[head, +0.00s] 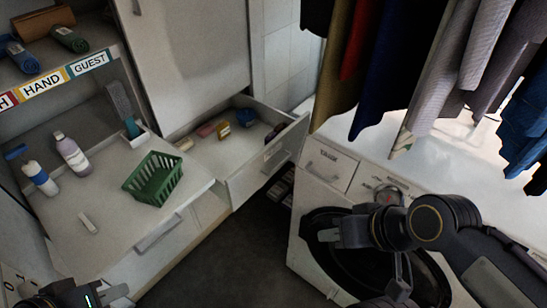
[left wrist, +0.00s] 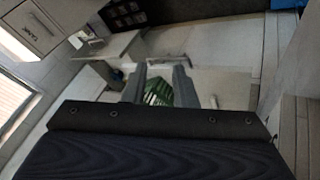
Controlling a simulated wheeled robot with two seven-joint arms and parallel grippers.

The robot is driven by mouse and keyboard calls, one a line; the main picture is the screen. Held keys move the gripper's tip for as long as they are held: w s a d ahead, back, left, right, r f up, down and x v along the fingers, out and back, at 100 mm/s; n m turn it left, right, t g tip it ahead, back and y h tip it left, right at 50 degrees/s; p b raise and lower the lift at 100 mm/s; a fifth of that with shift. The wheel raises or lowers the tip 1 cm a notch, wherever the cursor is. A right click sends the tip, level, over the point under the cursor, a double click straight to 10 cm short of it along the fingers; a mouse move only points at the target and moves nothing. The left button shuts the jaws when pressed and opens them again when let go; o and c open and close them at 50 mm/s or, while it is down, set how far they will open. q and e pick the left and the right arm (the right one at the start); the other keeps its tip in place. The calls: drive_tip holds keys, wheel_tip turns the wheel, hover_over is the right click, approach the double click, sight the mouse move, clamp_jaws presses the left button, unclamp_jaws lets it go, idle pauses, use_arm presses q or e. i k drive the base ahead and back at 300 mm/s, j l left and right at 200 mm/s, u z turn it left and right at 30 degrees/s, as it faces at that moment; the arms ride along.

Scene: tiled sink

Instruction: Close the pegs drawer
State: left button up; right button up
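A drawer (head: 231,190) under the tall cabinet stands pulled out, with several small coloured items inside. Its front panel (head: 285,150) carries a small label that I cannot read, so I cannot confirm it is the pegs drawer. My left gripper (head: 118,292) is at the bottom left of the head view, well apart from the drawer. In the left wrist view its two fingers (left wrist: 159,69) are spread with nothing between them. My right gripper (head: 330,235) is in front of the washing machine, below and right of the drawer; its finger gap is unclear.
A green basket (head: 153,180) and bottles (head: 72,154) stand on the counter (head: 122,215) left of the drawer. A closed drawer with a handle (head: 158,233) is below the counter. The washing machine (head: 312,199) stands right, under hanging clothes (head: 390,65). Dark floor (head: 235,250) is clear between.

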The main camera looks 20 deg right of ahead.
sight(240, 163)
drive_tip(key=i+l+z, duration=0.1)
drive_tip(key=z, duration=0.25)
drive_tip(key=i+l+z, duration=0.1)
drive_tip(key=z, duration=0.3)
drive_tip(key=i+l+z, duration=0.1)
drive_tip(key=z, duration=0.25)
